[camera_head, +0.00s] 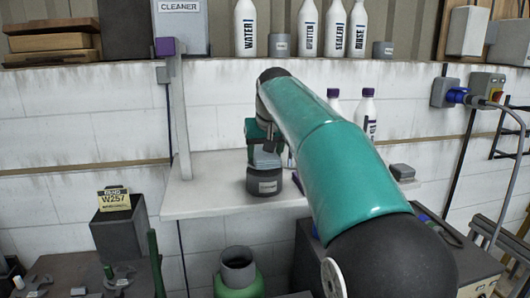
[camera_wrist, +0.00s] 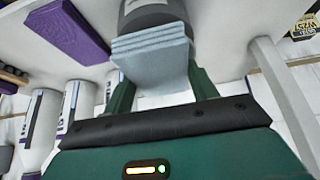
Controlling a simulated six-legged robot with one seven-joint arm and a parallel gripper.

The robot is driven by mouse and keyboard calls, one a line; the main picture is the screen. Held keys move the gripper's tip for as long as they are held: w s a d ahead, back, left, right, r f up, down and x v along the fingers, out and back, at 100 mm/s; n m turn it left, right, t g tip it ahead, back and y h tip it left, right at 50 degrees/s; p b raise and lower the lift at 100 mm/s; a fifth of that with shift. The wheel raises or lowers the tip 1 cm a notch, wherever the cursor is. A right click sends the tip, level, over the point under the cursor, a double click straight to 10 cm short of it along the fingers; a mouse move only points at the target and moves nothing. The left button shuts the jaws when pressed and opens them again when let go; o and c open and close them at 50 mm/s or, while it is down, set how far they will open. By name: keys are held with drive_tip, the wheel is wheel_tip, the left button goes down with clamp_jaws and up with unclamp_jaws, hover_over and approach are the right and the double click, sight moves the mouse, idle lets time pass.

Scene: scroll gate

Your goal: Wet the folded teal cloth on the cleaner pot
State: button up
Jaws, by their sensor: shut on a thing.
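My gripper (camera_head: 264,150) is above the shelf, at the far end of my teal arm. In the wrist view its green fingers (camera_wrist: 160,90) are shut on a folded cloth (camera_wrist: 150,55), which looks pale blue-grey with stacked layers. The cloth also shows in the head view (camera_head: 266,160), right over a dark grey pot (camera_head: 262,184) with a pale label. The pot stands on the white shelf and also shows beyond the cloth in the wrist view (camera_wrist: 150,12). The cloth is at the pot's top; I cannot tell whether it touches. The pot's opening is hidden.
A purple pad (camera_wrist: 67,32) lies on the shelf (camera_head: 205,200), with white bottles (camera_wrist: 75,110) nearby. A grey block (camera_head: 402,172) sits at the shelf's right. A post (camera_head: 180,110) rises at its left. A CLEANER container (camera_head: 180,25) stands on the upper ledge.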

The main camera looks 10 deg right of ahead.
sight(265, 153)
drive_tip(key=shift+r, duration=3.4)
